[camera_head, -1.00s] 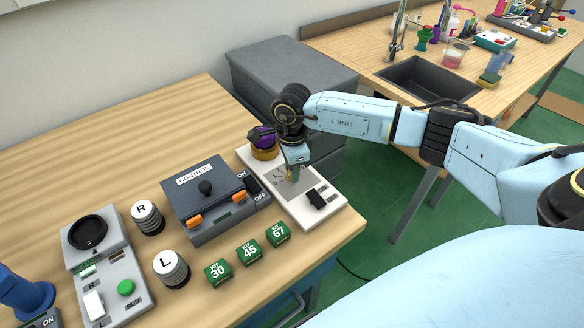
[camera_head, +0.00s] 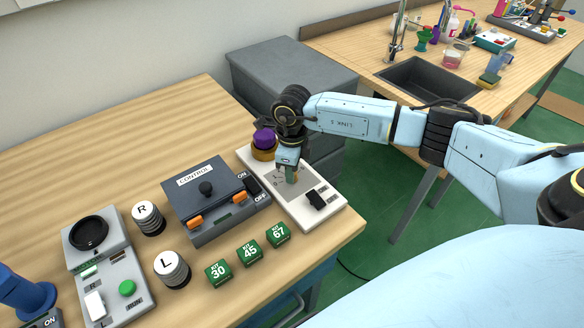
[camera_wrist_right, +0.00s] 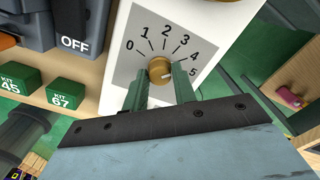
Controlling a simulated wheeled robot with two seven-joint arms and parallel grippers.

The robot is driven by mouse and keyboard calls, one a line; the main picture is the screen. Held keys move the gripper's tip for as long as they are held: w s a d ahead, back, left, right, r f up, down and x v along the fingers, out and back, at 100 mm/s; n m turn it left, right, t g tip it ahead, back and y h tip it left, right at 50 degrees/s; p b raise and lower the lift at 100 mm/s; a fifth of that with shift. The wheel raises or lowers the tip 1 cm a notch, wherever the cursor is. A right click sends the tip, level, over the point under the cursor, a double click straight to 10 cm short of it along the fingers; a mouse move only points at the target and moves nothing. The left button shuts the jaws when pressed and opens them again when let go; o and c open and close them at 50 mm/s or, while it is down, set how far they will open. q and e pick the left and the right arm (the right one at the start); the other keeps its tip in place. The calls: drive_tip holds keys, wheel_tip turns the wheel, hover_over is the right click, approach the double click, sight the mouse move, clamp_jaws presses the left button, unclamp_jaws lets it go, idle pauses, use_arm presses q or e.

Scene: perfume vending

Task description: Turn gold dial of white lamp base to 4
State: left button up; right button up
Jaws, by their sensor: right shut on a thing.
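The white lamp base (camera_head: 299,208) lies near the right end of the wooden table, with a dark switch (camera_head: 315,199) at its near end. In the right wrist view, its gold dial (camera_wrist_right: 159,68) sits on a grey scale (camera_wrist_right: 140,62) marked 0 to 5. My right gripper (camera_wrist_right: 160,92) points down at the dial, a finger on either side, and is shut on it. I cannot clearly make out the dial's pointer. In the head view my right gripper (camera_head: 288,175) hides the dial. My left gripper is not in view.
A purple knob on a gold collar (camera_head: 263,155) stands at the base's far end. The grey control box (camera_head: 210,205) is close on the left. Green kit blocks (camera_head: 249,252) stand in front. The table's edge is close on the right; a grey cabinet (camera_head: 290,75) stands behind.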

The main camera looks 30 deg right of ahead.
idle(0.3)
drive_tip(key=o, duration=1)
wheel_tip(320, 180, up, 14)
drive_tip(key=shift+f, duration=0.25)
drive_tip(key=shift+s+f, duration=0.1)
